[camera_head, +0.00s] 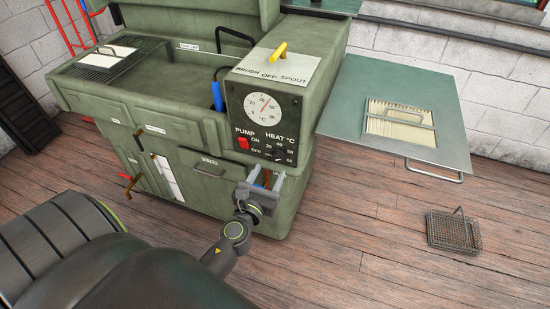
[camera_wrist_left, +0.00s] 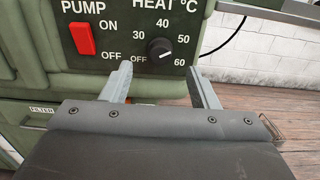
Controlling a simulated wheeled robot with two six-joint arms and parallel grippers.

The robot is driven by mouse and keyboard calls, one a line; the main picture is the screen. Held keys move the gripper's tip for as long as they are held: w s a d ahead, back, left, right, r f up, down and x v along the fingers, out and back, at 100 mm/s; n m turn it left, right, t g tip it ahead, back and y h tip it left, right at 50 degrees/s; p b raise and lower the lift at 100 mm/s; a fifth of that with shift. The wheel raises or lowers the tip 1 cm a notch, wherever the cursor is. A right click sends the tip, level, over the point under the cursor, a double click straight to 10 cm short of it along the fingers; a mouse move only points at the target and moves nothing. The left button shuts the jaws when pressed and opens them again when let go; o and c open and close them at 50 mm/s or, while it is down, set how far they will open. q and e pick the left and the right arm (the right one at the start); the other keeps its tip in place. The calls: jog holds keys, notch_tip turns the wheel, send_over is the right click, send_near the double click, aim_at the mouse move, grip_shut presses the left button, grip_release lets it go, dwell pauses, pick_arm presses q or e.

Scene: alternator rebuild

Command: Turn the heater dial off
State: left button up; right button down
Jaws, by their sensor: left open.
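The heater dial is a small black knob (camera_wrist_left: 160,50) on the black control panel, ringed by the marks OFF, 30, 40, 50 and 60. A pale line shows on its face, but I cannot tell exactly which mark it points at. The dial also shows in the head view (camera_head: 279,155), under the HEAT °C label. My left gripper (camera_head: 266,178) is open and empty, just in front of and below the dial. In the left wrist view its fingers (camera_wrist_left: 160,74) stand either side of and below the knob, apart from it. My right gripper is not in view.
A red PUMP switch (camera_wrist_left: 82,39) is left of the dial. Above is a round temperature gauge (camera_head: 263,115). The green parts washer (camera_head: 150,125) has a yellow handle on top. A side shelf (camera_head: 460,100) juts out right; a wire basket (camera_head: 453,232) stands on the floor.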

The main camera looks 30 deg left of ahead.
aim_at(276, 160)
pick_arm(q)
jog(key=x, duration=0.5)
jog(key=shift+w, duration=0.4)
jog(key=c, duration=1)
